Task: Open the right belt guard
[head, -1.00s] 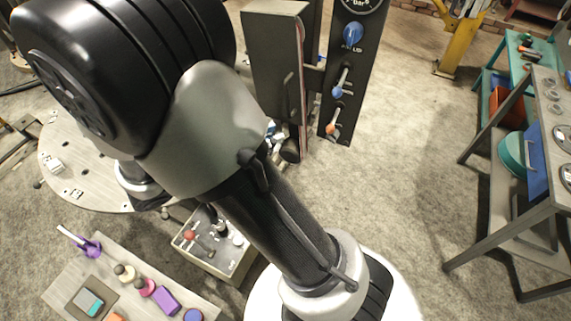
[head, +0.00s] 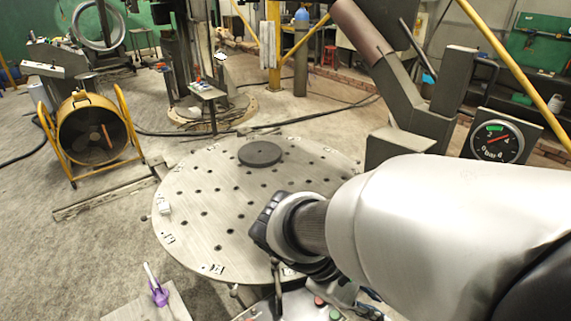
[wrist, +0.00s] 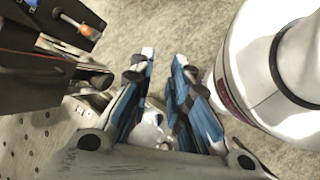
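My gripper (wrist: 164,62) is open in the wrist view, its two blue-padded fingers apart with bare floor between the tips. At the left of that view is a dark housing (wrist: 40,66) with a thin red edge and a dark round end facing the fingers. It is apart from the fingers. I cannot tell whether it is the right belt guard, and no belt shows. In the head view my arm fills the lower right and mostly hides my gripper and what lies beyond it.
A dark panel with an orange-handled lever (wrist: 77,27) is beside the housing. In the head view, a round drilled table (head: 200,235) carries a dark disc (head: 260,153). A pressure gauge (head: 497,142) and grey column parts (head: 455,80) stand right. A yellow fan (head: 92,130) is left.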

